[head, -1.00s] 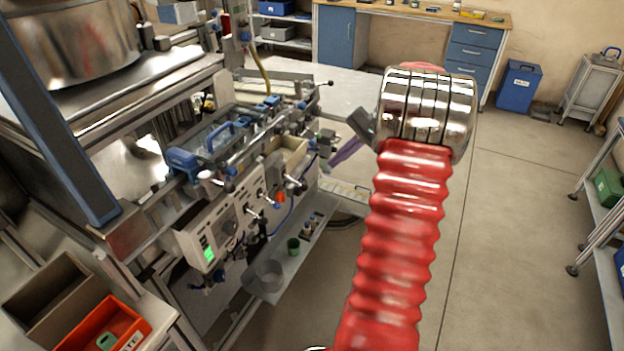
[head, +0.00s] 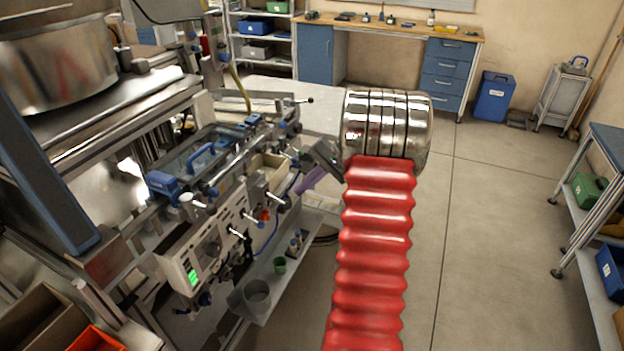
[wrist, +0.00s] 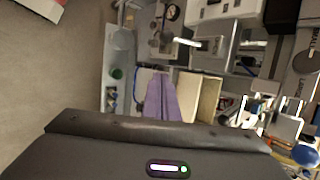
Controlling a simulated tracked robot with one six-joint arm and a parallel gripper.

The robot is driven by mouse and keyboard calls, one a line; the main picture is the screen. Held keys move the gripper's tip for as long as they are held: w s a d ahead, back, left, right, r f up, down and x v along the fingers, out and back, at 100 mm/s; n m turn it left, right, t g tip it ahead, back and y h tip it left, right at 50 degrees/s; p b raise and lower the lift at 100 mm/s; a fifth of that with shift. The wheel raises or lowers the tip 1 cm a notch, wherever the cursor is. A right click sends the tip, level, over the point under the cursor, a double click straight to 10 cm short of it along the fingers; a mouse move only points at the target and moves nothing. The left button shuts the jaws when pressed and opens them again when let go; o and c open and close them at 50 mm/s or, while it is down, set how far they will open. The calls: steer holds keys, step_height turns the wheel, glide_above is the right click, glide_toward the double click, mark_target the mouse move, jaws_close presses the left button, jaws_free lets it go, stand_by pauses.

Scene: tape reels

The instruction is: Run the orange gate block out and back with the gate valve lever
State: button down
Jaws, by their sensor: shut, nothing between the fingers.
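My gripper (head: 325,156) is a dark grey block left of the metal arm joint in the head view, beside the machine's front side. It is shut and empty. Its dark housing (wrist: 160,150) fills the bottom of the wrist view, where the fingertips do not show. I cannot tell which is the gate valve lever. A white-handled lever (wrist: 184,42) shows in the wrist view. My gripper is apart from the levers.
A control box with green display (head: 192,275) is on the machine's front. A purple cloth-like piece (wrist: 165,98) hangs beside a cream tray (wrist: 205,100). A lower shelf (head: 262,300) holds a green cup (head: 280,264). The floor to the right is open.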

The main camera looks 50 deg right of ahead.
mark_target(280, 201)
steer(key=a, duration=0.2)
steer(key=s+a+f, duration=0.1)
steer(key=a, duration=0.1)
steer(key=shift+a, duration=0.1)
stand_by(0.4)
steer(key=shift+r, duration=0.15)
stand_by(0.4)
